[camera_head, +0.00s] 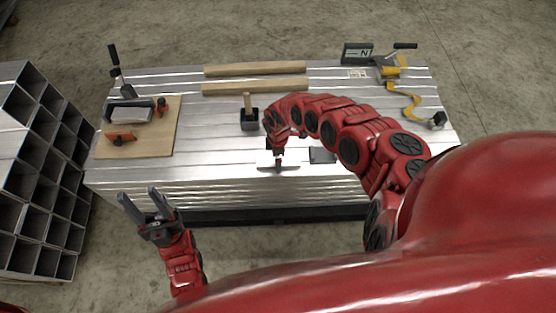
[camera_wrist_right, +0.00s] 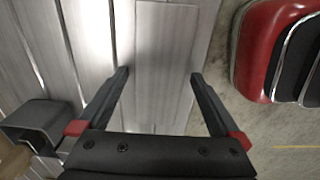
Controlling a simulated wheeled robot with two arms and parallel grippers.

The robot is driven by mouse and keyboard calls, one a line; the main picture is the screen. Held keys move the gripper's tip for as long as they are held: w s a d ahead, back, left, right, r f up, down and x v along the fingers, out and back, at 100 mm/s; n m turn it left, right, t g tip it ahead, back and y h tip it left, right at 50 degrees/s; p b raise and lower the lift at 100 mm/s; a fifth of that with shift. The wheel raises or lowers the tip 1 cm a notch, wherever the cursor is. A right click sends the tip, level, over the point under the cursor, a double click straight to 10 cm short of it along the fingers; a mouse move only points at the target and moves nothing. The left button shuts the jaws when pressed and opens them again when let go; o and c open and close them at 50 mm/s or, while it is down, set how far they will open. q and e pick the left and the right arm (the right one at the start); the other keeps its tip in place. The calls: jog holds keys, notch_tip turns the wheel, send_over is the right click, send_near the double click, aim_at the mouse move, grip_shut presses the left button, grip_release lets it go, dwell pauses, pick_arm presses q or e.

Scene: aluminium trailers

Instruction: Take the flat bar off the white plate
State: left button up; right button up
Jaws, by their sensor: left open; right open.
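A pale, flat plate (camera_head: 264,157) lies at the front edge of the table, under my right gripper (camera_head: 278,164). In the right wrist view a long, flat grey piece (camera_wrist_right: 165,50) runs between the open fingers of that gripper (camera_wrist_right: 160,75), near the table edge. I cannot tell the flat bar from the plate with certainty, and the gripper partly hides them in the head view. No contact with the fingers can be made out. My left gripper (camera_head: 139,194) is open and empty, in front of the table's left side.
A dark flat piece (camera_head: 322,155) lies to the right of my right gripper. A black block with a wooden handle (camera_head: 249,119) stands behind it. Two wooden strips (camera_head: 255,69) lie further back. A wooden board (camera_head: 163,140) with tools is left; a yellow tool (camera_head: 403,97) is right.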

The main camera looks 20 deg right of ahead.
grip_shut()
dwell(0.3)
jog(key=shift+r, duration=0.1)
